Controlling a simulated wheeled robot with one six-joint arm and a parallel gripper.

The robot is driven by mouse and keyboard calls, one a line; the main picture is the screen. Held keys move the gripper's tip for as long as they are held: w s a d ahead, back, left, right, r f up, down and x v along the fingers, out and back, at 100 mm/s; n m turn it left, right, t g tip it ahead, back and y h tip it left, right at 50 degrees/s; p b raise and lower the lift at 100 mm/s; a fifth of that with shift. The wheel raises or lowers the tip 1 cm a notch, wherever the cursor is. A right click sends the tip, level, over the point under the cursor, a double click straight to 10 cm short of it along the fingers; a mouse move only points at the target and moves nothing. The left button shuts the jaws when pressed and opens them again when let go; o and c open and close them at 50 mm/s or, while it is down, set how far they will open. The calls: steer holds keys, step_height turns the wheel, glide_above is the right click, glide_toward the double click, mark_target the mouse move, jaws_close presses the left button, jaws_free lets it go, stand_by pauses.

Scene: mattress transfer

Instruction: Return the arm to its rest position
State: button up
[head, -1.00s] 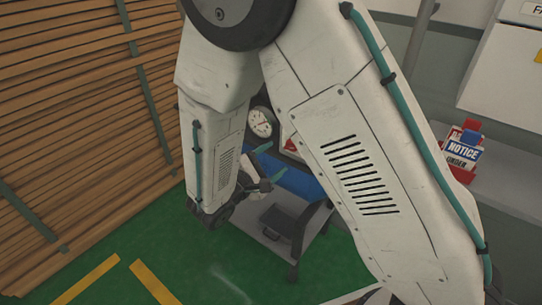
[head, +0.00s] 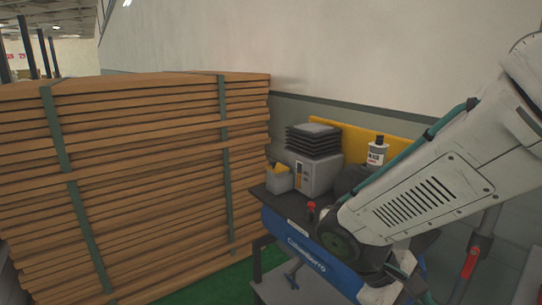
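My arm (head: 430,205) comes in from the right edge and slants down to a dark joint in front of the workbench. A further white link (head: 403,265) of my arm shows below that joint, near the bottom edge. My gripper cannot be made out in the head view, so its fingers and anything in them are hidden. No mattress shows.
A tall stack of strapped wooden boards (head: 150,180) fills the left. A blue-fronted workbench (head: 305,255) stands close behind my arm, bearing a grey machine (head: 315,175), a bottle (head: 377,152) and a small box (head: 279,179). A wall (head: 350,60) rises behind.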

steer(key=s+d+r+m+t+y, duration=0.1)
steer(key=s+r+m+t+y, duration=0.3)
steer(key=r, duration=0.6)
steer(key=s+m+y, duration=0.2)
steer(key=s+y, duration=0.1)
steer(key=shift+s+d+r+m+t+y, duration=0.3)
steer(key=shift+d+m, duration=0.05)
steer(key=shift+m, duration=0.05)
